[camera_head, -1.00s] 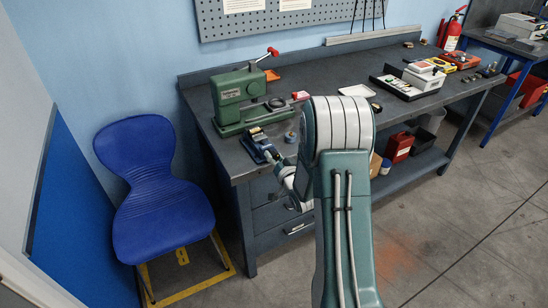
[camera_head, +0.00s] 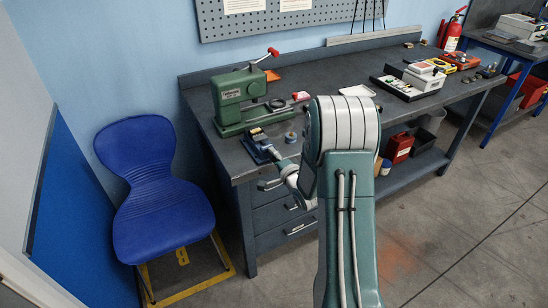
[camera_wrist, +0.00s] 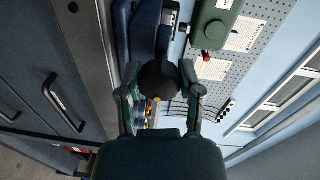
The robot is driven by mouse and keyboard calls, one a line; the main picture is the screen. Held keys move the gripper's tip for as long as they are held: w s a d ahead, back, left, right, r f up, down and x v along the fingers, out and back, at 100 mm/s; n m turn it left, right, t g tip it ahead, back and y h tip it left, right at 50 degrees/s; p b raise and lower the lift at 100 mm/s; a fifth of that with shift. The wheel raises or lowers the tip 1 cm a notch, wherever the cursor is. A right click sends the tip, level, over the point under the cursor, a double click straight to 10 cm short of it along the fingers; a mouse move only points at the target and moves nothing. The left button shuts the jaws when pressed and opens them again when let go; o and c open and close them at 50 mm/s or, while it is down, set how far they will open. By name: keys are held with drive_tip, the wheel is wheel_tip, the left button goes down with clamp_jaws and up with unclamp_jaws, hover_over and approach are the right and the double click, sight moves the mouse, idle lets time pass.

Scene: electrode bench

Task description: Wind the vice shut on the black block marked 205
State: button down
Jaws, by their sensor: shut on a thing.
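The blue vice (camera_head: 262,146) sits at the front left edge of the bench, and its blue body (camera_wrist: 144,32) runs up the wrist view. My gripper (camera_wrist: 160,82) is shut on the dark round knob (camera_wrist: 160,76) at the vice's near end, one finger on each side. In the head view my gripper (camera_head: 279,164) is small, just in front of the vice, and partly hidden by my own wrist. I cannot make out the black block or its 205 marking, nor how far apart the vice jaws are.
A green machine (camera_head: 239,98) with a red-tipped lever stands right behind the vice. A round tin (camera_head: 291,137) lies close to its right. The bench drawers (camera_head: 285,211) are below my wrist. A blue chair (camera_head: 150,190) stands left of the bench.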

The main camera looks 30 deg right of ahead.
drive_tip(key=shift+d+m, duration=0.1)
drive_tip(key=shift+m, duration=0.8)
drive_tip(key=shift+f, duration=0.1)
drive_tip(key=shift+c, duration=1.3)
unclamp_jaws()
drive_tip(key=shift+d, duration=0.1)
drive_tip(key=shift+s, duration=0.4)
drive_tip(key=s, duration=1.1)
drive_tip(key=shift+d+r, duration=0.3)
drive_tip(key=shift+r, duration=0.05)
